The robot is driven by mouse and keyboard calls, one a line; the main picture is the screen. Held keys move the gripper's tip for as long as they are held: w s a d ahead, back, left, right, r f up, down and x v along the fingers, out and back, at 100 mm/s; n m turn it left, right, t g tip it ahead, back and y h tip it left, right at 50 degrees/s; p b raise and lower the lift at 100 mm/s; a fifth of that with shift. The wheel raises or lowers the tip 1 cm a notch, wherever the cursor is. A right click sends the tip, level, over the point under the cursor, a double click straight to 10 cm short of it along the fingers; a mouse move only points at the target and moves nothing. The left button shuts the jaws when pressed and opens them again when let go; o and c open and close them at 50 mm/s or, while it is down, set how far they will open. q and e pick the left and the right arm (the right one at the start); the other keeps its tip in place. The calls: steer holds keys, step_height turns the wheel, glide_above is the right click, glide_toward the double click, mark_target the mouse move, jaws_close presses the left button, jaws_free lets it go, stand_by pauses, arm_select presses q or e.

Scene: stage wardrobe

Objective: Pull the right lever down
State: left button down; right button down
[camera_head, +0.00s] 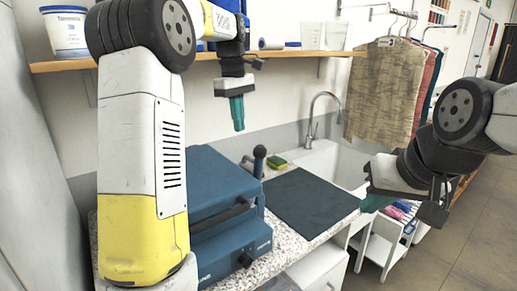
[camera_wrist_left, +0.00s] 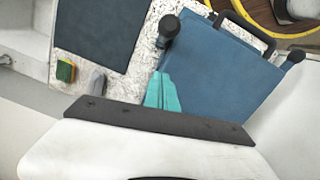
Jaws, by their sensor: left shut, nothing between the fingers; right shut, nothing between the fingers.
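A blue press-like machine (camera_head: 205,185) stands on the speckled counter; it also shows in the left wrist view (camera_wrist_left: 220,70). Its right lever (camera_head: 259,160) stands upright at the machine's right side, with a dark rounded knob (camera_wrist_left: 169,27). A second dark knob (camera_wrist_left: 295,57) shows at the machine's other side in the left wrist view; my arm hides that side in the head view. My left gripper (camera_head: 237,112) is shut and empty, teal fingers pointing down, above and left of the right lever, apart from it. My right gripper (camera_head: 375,203) is shut and empty, low at the right.
A dark mat (camera_head: 308,200) lies right of the machine, with a green-yellow sponge (camera_head: 277,163) behind it. A sink with a tap (camera_head: 314,118) is further back. A wooden shelf (camera_head: 290,54) runs above the counter. Clothes (camera_head: 385,90) hang at the right.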

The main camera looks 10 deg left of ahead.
mark_target(258, 170)
arm_select(q)
steer(key=s+d+f, duration=0.2)
steer(key=d+f, duration=0.1)
steer(key=f, duration=0.4)
steer(key=shift+s+d, duration=0.15)
steer(key=shift+d, duration=0.25)
steer(key=shift+d, duration=0.1)
